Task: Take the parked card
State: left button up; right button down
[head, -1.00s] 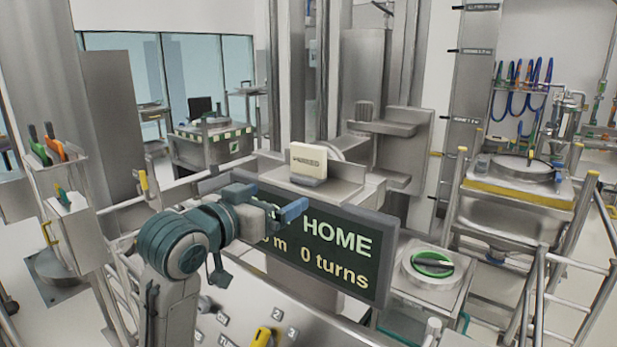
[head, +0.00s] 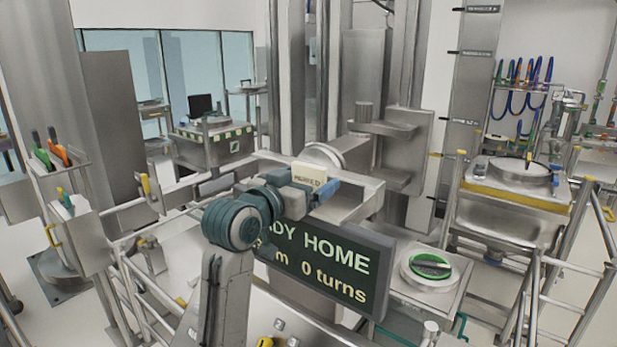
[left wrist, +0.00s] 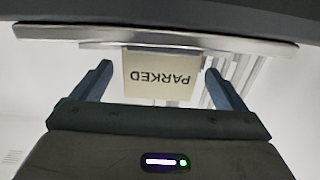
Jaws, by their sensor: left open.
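The cream parked card (head: 309,174) stands on the grey metal ledge above the sign, its lower part hidden by my gripper in the head view. In the left wrist view the card (left wrist: 161,76) shows upside down, with the word PARKED readable. My left gripper (head: 318,192) is at the card. In the left wrist view its two fingers (left wrist: 158,84) are open, one on each side of the card, with a gap visible on both sides. My right gripper is not in view.
A dark display sign (head: 325,262) reading HOME and 0 turns hangs just below the ledge. A metal bracket (head: 385,130) stands behind the card. A round fixture with a green ring (head: 430,266) is at the right. Railings (head: 540,275) flank the area.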

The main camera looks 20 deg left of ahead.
pick_arm(q)
jog(key=shift+x, duration=0.85)
jog(key=c, duration=1.1)
